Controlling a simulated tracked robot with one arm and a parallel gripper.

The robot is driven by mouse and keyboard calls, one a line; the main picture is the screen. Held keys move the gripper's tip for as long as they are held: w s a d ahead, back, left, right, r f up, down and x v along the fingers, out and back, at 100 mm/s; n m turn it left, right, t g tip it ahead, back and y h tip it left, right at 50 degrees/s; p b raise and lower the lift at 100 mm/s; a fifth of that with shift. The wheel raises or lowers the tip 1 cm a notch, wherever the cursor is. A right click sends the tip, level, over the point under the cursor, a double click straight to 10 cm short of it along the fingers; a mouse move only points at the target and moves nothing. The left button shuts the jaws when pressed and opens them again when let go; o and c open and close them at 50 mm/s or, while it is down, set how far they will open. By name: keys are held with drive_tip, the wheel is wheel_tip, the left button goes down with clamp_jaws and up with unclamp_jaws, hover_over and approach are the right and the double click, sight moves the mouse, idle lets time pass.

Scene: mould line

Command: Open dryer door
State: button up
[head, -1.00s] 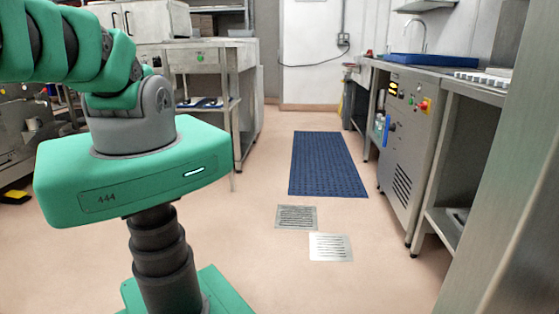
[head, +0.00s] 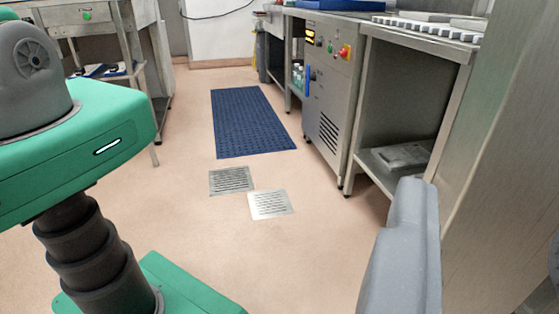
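A grey metal cabinet (head: 325,120) stands right of centre, with buttons, a red knob and vent slots on its front. An upright blue handle (head: 307,80) sits near its left edge, and its front looks shut. It may be the dryer, but no label is readable. A smooth grey rounded part (head: 405,250) rises close to me at the lower right, in front of a tall steel panel (head: 500,160). I cannot tell whether it is a handle or part of my arm. I see no gripper fingertips.
A blue mat (head: 252,122) and two floor grates (head: 231,180) lie on clear floor before the cabinet. A steel bench with an open lower shelf (head: 395,165) stands between cabinet and steel panel. Another steel table (head: 135,50) is at the upper left.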

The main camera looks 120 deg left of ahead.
drive_tip(key=shift+s+a+r+p, duration=0.15)
drive_tip(key=shift+s+p, duration=1.35)
drive_tip(key=shift+s, duration=0.3)
